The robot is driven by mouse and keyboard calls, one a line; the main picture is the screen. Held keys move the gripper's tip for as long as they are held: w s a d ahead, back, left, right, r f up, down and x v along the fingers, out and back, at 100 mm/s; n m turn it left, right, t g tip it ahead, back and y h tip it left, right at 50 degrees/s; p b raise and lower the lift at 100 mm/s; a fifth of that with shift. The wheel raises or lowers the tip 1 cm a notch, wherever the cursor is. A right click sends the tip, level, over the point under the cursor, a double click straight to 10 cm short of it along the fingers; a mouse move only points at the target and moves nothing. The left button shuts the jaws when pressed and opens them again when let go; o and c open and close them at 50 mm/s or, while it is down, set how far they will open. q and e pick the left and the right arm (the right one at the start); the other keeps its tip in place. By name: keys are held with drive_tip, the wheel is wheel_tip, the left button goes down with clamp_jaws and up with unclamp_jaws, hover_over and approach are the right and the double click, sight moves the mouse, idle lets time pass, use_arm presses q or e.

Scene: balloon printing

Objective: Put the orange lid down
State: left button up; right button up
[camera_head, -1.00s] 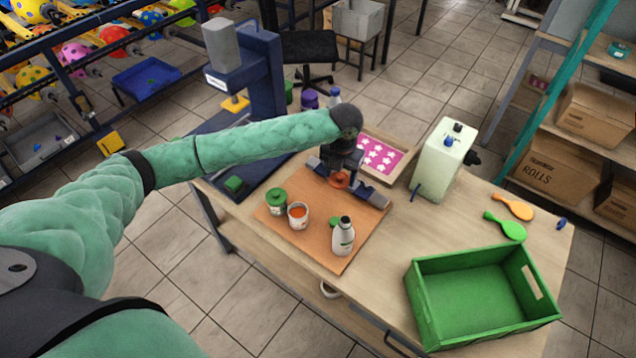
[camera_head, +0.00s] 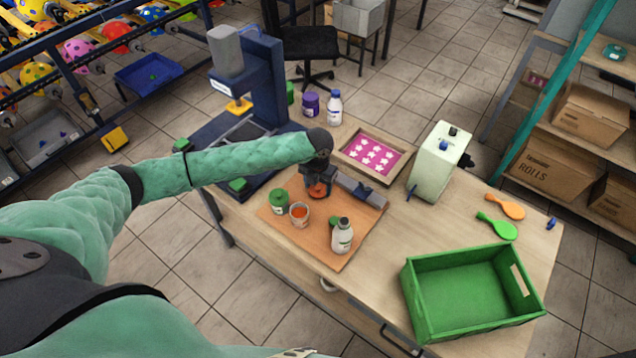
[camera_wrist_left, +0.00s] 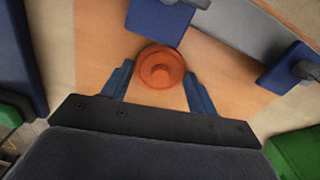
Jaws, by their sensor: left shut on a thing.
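In the head view my left gripper (camera_head: 319,192) is shut on the orange lid (camera_head: 317,190), low over the far part of the brown mat (camera_head: 310,240). I cannot tell whether the lid touches the mat. An open cup of orange paint (camera_head: 299,213) stands just in front of it. My right gripper is not in view.
A green-lidded cup (camera_head: 278,202) and a white bottle (camera_head: 342,237) stand on the mat. A grey-blue bar (camera_head: 355,190) lies at its far right. A pink star tray (camera_head: 371,156), a pale green machine (camera_head: 438,163) and a green crate (camera_head: 470,297) surround it.

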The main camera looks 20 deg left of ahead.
sight(318, 187)
use_arm(q)
drive_tip(key=shift+f, duration=0.3)
drive_tip(key=o, duration=0.9)
drive_tip(key=shift+o, duration=0.2)
drive_tip(key=shift+r, duration=0.1)
drive_tip(key=shift+r, duration=0.15)
drive_tip(key=shift+r+b, duration=0.35)
wheel_tip(318, 187, up, 11)
drive_tip(key=b, duration=0.3)
drive_tip(key=shift+b, duration=0.35)
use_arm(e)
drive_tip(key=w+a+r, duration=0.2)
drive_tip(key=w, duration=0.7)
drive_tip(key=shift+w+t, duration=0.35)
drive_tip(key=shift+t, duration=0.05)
